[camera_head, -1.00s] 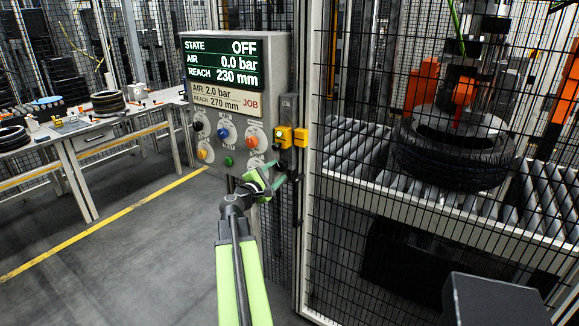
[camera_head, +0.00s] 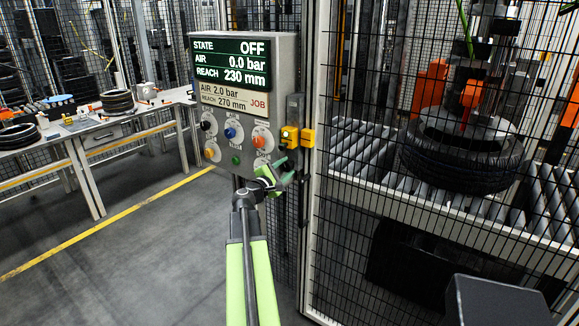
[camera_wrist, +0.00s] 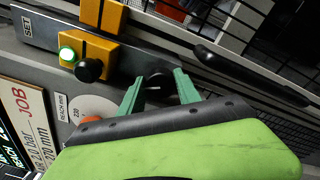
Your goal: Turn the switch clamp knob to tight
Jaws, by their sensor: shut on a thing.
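The dark clamp knob (camera_wrist: 158,84) sits low on the metal switch bracket (camera_wrist: 48,28), with a pale line on its face. My gripper (camera_wrist: 159,90) has its two green fingers on either side of the knob and is shut on it. In the head view my gripper (camera_head: 277,175) is at the lower right corner of the control panel, and it hides the knob. The yellow switch (camera_wrist: 82,50) on the bracket has a lit green lamp and a black button; it also shows in the head view (camera_head: 298,137).
The control panel (camera_head: 226,110) reads state OFF, air 0.0 bar, reach 230 mm; its job card reads 2.0 bar, 270 mm. Several coloured knobs sit below. A mesh fence (camera_head: 420,230) closes off the conveyor and tyre (camera_head: 460,165). A black handle (camera_wrist: 230,65) lies beside the bracket.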

